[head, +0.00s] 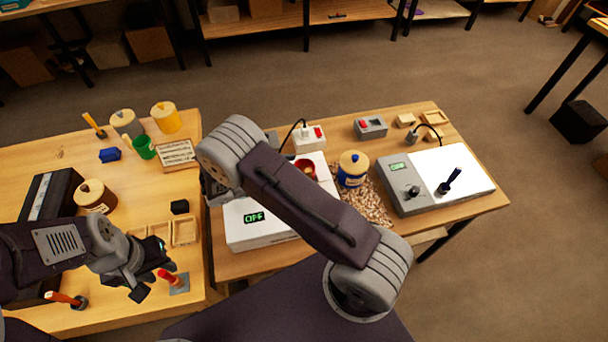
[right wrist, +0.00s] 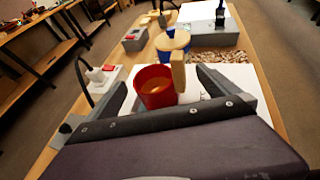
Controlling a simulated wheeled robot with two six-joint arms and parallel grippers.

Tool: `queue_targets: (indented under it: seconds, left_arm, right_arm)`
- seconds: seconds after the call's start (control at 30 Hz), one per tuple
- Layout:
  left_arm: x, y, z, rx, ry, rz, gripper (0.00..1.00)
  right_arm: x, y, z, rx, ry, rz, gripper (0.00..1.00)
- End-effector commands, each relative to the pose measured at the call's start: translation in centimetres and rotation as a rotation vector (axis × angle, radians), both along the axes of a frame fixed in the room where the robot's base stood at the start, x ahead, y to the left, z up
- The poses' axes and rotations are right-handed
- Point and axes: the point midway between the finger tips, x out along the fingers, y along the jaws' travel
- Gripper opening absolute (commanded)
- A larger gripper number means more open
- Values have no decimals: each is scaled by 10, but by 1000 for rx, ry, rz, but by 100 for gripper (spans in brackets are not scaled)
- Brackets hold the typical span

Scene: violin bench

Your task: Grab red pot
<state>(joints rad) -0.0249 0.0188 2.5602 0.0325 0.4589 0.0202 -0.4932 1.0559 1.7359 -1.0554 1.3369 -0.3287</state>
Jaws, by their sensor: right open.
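The red pot (head: 306,167) stands on the white hot plate (head: 240,224) on the right-hand bench, partly hidden behind my right arm in the head view. In the right wrist view the red pot (right wrist: 152,88) shows an orange-brown content and a light wooden handle (right wrist: 178,72) on its right side. My right gripper (right wrist: 160,88) is open, with one finger on each side of the pot and its handle. I cannot tell if the fingers touch them. My left gripper (head: 145,278) is over the left bench, away from the pot; its jaw state is unclear.
A blue jar with a yellow lid (head: 353,168) stands just beyond the pot, by wood chips (head: 371,205). A grey stirrer device (head: 405,186) is at right. A white switch box (head: 309,138) with a black cable is behind the pot. The left bench holds several jars and trays.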

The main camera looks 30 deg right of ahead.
Motion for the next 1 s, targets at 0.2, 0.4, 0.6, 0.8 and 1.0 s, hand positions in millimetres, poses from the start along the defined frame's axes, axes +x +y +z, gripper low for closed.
queue_targets:
  seconds: [0.2, 0.4, 0.6, 0.8, 1.0]
  left_arm:
    - [0, 0, 6, 0, 0, 0, 36]
    - [0, 0, 15, 0, 0, 0, 36]
    - [0, 0, 15, 0, 0, 0, 36]
    - [0, 0, 15, 0, 0, 0, 36]
    - [0, 0, 15, 0, 0, 0, 36]
  right_arm:
    - [1, -17, -6, 0, 2, -2, 100]
    - [6, -50, -21, -1, 2, -5, 100]
    - [8, -59, -27, 1, 0, -1, 100]
    - [8, -58, -27, 1, 0, -1, 75]
    - [8, -58, -26, 1, 0, -1, 24]
